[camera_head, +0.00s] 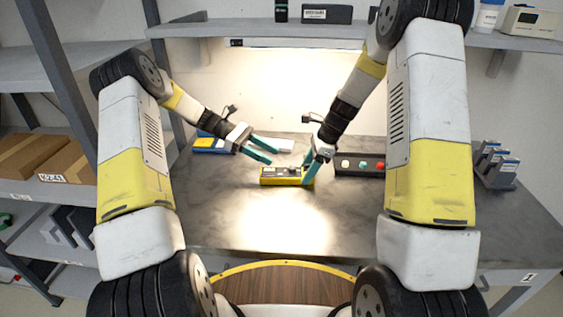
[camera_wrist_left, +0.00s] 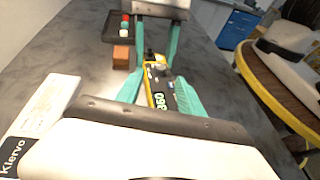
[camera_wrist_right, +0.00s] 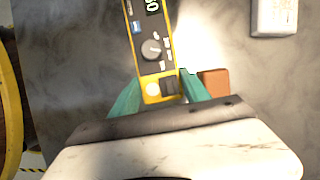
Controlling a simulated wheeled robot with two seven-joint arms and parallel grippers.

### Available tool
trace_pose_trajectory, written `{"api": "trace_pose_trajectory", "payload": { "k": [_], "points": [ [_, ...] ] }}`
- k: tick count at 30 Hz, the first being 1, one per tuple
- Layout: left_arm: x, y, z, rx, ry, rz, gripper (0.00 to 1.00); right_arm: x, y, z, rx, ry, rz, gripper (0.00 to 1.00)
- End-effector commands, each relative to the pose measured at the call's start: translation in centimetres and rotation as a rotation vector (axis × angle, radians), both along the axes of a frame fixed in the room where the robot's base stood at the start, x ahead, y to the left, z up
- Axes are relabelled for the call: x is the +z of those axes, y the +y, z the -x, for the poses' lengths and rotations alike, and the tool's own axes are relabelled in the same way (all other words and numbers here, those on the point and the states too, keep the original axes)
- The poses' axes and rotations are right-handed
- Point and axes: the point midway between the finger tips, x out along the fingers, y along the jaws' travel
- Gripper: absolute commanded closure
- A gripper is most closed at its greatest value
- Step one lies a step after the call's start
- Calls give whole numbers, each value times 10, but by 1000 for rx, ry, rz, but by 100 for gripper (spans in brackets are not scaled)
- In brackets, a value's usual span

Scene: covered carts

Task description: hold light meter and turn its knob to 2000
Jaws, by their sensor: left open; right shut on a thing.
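The light meter (camera_head: 284,183) is a small yellow and dark device lying on the grey table. My right gripper (camera_head: 309,178) is shut on its right end. The right wrist view shows the meter (camera_wrist_right: 136,45) lengthwise between the teal fingers, with its dark round knob (camera_wrist_right: 152,49), printed range marks and part of a green display. The marks are too small to read. My left gripper (camera_head: 269,154) is open and empty, above and behind the meter's left part. In the left wrist view the meter (camera_wrist_left: 158,88) shows beyond and between the left fingers, apart from them.
A black button box (camera_head: 360,165) with several coloured buttons stands right of the meter. A blue and yellow item (camera_head: 212,146) and a white item (camera_head: 282,145) lie behind left. Dark holders (camera_head: 496,165) stand at the right. The front of the table is clear.

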Motion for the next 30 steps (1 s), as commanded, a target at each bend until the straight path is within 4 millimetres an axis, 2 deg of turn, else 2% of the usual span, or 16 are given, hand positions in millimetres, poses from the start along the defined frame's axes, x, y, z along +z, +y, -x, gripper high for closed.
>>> {"api": "trace_pose_trajectory", "payload": {
  "k": [3, 9, 21, 22, 25, 26, 30],
  "points": [
    [8, 20, -7, 3, -2, -2, 55, 0, 0, 0, 0, -1, 0, 98],
    [15, 37, -11, 1, 0, -1, 55, 0, 0, 0, 0, -1, 1, 98],
    [16, 39, -12, 0, 1, 0, 55, 0, 0, 0, 0, -1, 1, 98],
    [16, 39, -12, 0, 1, 0, 55, 0, 0, 0, 0, -1, 0, 44],
    [16, 39, -12, 0, 1, 0, 55, 0, 0, 0, 0, -1, 0, 24],
    [16, 39, -12, 0, 1, 0, 55, 0, 0, 0, 0, -1, 0, 20],
    [16, 39, -12, 0, 1, 0, 55, 0, 0, 0, 0, -1, 0, 20]
  ]
}}
